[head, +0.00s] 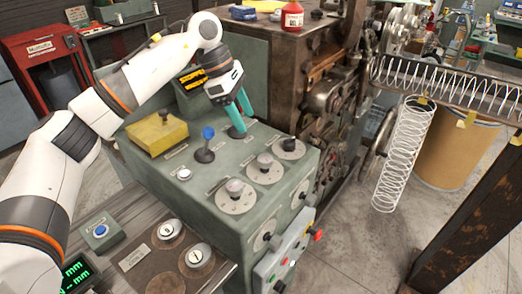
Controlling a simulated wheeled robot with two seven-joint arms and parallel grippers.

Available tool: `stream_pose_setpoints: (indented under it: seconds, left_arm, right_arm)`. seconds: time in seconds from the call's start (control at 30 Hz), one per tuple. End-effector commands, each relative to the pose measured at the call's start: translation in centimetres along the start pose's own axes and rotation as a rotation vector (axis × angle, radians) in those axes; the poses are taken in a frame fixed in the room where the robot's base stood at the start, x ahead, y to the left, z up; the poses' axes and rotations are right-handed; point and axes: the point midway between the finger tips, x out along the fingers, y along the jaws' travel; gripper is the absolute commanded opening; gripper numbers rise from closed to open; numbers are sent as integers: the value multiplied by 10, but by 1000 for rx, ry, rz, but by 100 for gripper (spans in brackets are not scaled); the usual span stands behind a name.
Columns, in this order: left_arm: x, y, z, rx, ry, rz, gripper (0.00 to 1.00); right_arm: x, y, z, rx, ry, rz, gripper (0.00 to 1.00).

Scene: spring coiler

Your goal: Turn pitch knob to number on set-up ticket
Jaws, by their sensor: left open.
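The green control console (200,190) stands in the middle of the head view. Several round dials with grey knobs sit on its top: a front one (235,188), a middle one (265,162) and a back one with a dark knob (288,146). More dials are on its side face. Their labels are too small to read, so I cannot tell which is the pitch knob. My left gripper (244,122) has teal fingers, spread and pointing down, over the console's back part, left of the back dial. I see nothing held. I cannot make out a set-up ticket. My right gripper is not in view.
A blue-topped lever (207,142) and a yellow box (157,132) stand on the console near my left arm. A dark display with yellow text (192,78) is behind it. Coiler machinery (330,95) is to the right, with a hanging spring (403,155).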

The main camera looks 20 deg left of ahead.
Motion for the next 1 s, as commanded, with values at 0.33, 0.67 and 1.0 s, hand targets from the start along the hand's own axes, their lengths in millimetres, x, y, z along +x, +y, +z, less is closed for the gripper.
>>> stream_pose_setpoints:
  seconds: [0.33,0.67,1.0]
  left_arm:
    - [59,2,-3,2,3,6,56]
    - [107,1,-4,2,6,3,56]
    - [115,1,-3,3,5,1,56]
  right_arm:
    - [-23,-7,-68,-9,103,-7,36]
    - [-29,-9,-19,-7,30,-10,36]
    - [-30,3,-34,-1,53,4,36]
